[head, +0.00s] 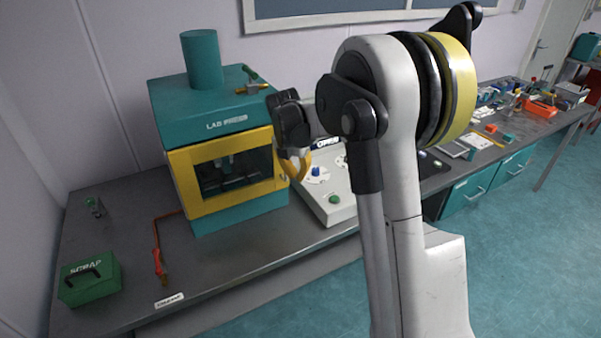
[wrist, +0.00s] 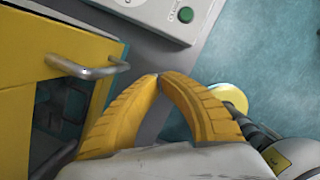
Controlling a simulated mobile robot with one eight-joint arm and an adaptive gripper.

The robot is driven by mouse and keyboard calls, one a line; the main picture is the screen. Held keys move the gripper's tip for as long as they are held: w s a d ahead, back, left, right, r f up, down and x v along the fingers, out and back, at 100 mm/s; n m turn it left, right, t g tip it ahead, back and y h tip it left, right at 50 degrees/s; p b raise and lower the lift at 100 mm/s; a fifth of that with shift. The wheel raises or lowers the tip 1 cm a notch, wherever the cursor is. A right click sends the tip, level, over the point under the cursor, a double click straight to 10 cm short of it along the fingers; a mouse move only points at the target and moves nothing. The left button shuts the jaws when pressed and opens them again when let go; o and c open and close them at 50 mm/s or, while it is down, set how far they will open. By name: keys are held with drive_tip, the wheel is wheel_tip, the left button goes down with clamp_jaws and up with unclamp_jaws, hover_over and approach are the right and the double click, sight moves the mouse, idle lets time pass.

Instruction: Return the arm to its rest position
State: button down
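My arm stands raised across the middle of the head view, bent at a large joint with black and yellow rings. My gripper (head: 295,172) hangs at the arm's end, in front of the lab press's right side. In the wrist view my gripper (wrist: 158,77) shows two yellow fingers with their tips together and nothing between them. The teal and yellow lab press (head: 222,170) stands on the bench, and its yellow door frame with a metal handle (wrist: 88,70) is close to the left of the fingers in the wrist view.
A pale control box (head: 338,207) with a green button stands right of the press. A green scrap box (head: 90,279) and a red-handled tool (head: 159,262) are on the bench (head: 215,270) at left. Tools and bins crowd the far right bench. Teal floor is open at right.

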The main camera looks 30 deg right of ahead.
drive_tip(key=s+d+p+v, duration=0.1)
drive_tip(key=d+p+v, duration=0.1)
drive_tip(key=v, duration=0.8)
drive_tip(key=s+a+m+t+y+b, duration=0.1)
drive_tip(key=s+a+m+t+b, duration=0.2)
drive_tip(key=s+a+m+b, duration=0.75)
drive_tip(key=s+a+f+m+t, duration=0.1)
drive_tip(key=s+a+f+m, duration=0.1)
drive_tip(key=s+f+m, duration=0.3)
drive_tip(key=s+a+f+m+t+y+b, duration=0.1)
drive_tip(key=s+a+f+m, duration=0.2)
drive_tip(key=s+m, duration=0.6)
wheel_tip(320, 180, down, 2)
drive_tip(key=shift+s+a+f+t, duration=0.1)
drive_tip(key=shift+s+a+t, duration=0.2)
drive_tip(key=shift+s, duration=0.35)
drive_tip(key=shift+m, duration=0.25)
